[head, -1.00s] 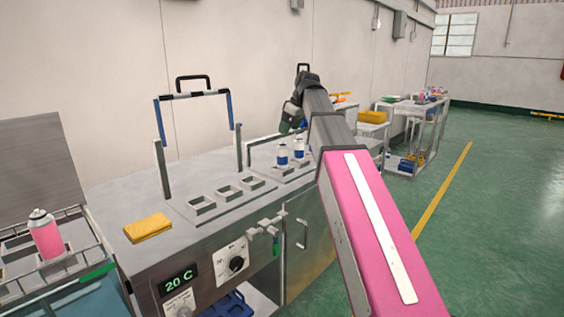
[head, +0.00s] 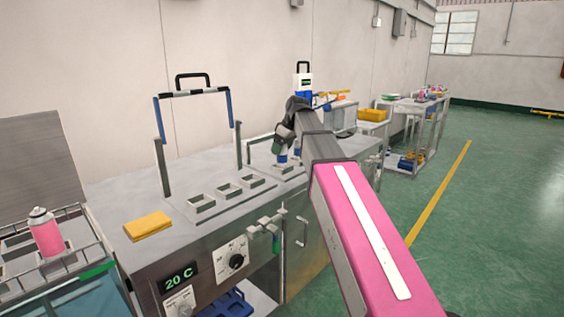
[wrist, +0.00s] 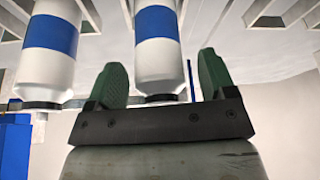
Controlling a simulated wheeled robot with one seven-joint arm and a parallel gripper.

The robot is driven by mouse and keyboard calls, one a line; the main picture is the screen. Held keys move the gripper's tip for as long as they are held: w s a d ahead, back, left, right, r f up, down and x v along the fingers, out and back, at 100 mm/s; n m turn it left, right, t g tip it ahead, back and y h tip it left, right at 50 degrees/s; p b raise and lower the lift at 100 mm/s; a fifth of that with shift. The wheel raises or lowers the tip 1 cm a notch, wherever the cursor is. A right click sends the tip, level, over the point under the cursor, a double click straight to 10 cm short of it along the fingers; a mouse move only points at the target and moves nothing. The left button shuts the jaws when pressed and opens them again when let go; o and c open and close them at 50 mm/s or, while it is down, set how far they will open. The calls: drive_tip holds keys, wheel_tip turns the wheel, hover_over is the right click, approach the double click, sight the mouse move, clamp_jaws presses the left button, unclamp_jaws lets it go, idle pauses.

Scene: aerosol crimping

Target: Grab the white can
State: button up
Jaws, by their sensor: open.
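Two white cans with blue bands stand on the machine. In the wrist view one white can (wrist: 157,60) appears between my gripper's (wrist: 160,68) two green fingers, with a gap on both sides; how deep it sits between them is unclear. The second white can (wrist: 48,45) is to the left, outside the fingers. In the head view my gripper (head: 280,146) is low over the machine top and partly hides the cans; a part of one white can (head: 282,158) shows beneath it. My gripper is open and holds nothing.
The steel machine (head: 150,268) has empty square holders (head: 228,189) and a yellow sponge (head: 147,225). A pink can (head: 46,235) stands in a rack at the left. A blue-and-white device (head: 304,85) stands behind my gripper. Tables stand further back at the right.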

drive_tip(key=c, duration=1.3)
drive_tip(key=shift+r, duration=0.15)
